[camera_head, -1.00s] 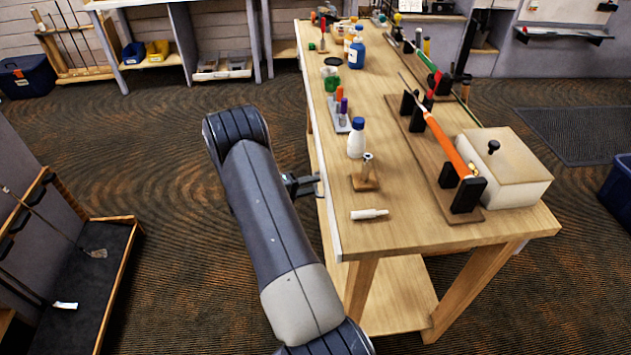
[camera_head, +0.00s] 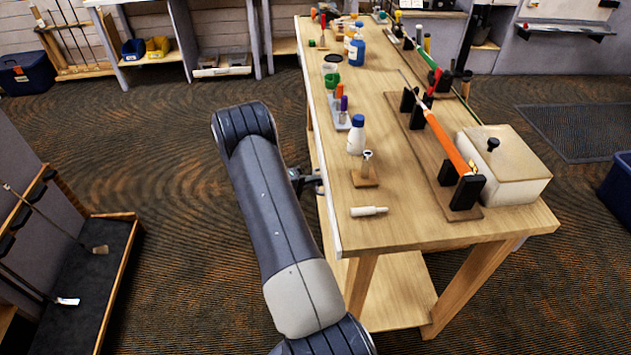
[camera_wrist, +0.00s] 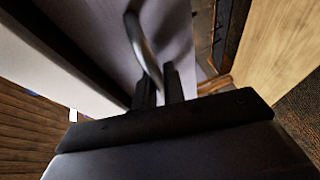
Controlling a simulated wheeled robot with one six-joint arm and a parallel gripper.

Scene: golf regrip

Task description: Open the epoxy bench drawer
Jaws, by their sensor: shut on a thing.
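The epoxy bench (camera_head: 400,215) stands right of my arm in the head view. Its pale drawer front (camera_head: 329,215) runs along the bench's left side, partly behind my arm. My gripper (camera_head: 315,183) is at that side, just below the top, largely hidden by my arm. In the wrist view my gripper's dark fingers (camera_wrist: 159,88) are shut on a curved metal handle (camera_wrist: 143,45). The handle stands in front of a pale greyish panel (camera_wrist: 178,40). Whether the drawer is out from the bench at all cannot be told.
A white bottle (camera_head: 356,138), a small wood-based stand (camera_head: 365,178) and a white tube (camera_head: 369,212) are near the bench's left edge. An orange-shafted club (camera_head: 445,140) lies in black holders. A club rack (camera_head: 105,285) stands left; carpet between is clear.

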